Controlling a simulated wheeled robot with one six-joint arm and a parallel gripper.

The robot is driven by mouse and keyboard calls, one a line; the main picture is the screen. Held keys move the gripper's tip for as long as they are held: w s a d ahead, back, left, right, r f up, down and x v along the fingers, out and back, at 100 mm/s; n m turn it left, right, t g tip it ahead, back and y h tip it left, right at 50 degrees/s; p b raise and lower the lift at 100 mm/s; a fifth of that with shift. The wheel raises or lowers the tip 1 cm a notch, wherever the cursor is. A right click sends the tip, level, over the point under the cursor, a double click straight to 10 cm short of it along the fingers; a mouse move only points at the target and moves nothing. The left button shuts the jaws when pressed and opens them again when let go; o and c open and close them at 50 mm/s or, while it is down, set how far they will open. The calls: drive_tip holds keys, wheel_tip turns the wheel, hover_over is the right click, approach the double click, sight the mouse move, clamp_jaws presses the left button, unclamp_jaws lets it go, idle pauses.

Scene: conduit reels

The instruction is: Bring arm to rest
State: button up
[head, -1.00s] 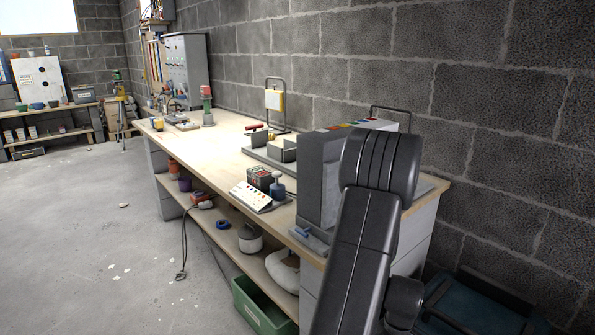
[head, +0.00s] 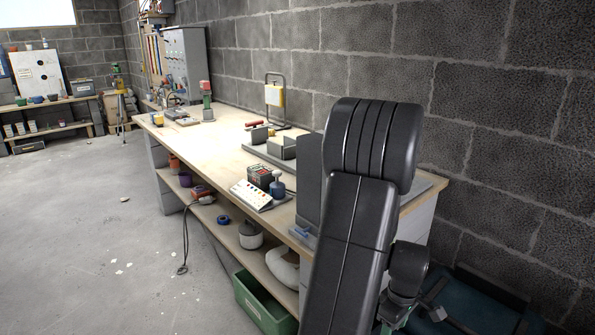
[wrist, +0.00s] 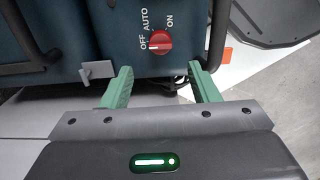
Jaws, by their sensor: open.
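My gripper (wrist: 162,87) shows in the wrist view with its two green fingers spread apart and nothing between them. Just past the fingertips is a dark blue panel (wrist: 85,35). It carries a red rotary switch (wrist: 160,42) marked OFF, AUTO and ON. The switch is beyond the fingers and not held. In the head view my dark arm stands raised at the right, in front of the near end of the bench.
A dark blue object (head: 480,300) sits low at the right. A green crate (head: 262,305) lies underneath. The floor at left is mostly clear.

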wheel_tip(320, 180, down, 10)
drive_tip(key=b, duration=0.2)
drive_tip(key=shift+s+f+b, duration=0.1)
drive_tip(key=shift+b, duration=0.2)
drive_tip(key=shift+r+m, duration=0.25)
drive_tip(key=shift+m, duration=1.75)
drive_tip(key=m, duration=0.5)
drive_tip(key=shift+m, duration=0.3)
drive_tip(key=m, duration=0.5)
drive_tip(key=shift+m+b, duration=0.3)
drive_tip(key=m, duration=0.4)
drive_tip(key=shift+m, duration=0.4)
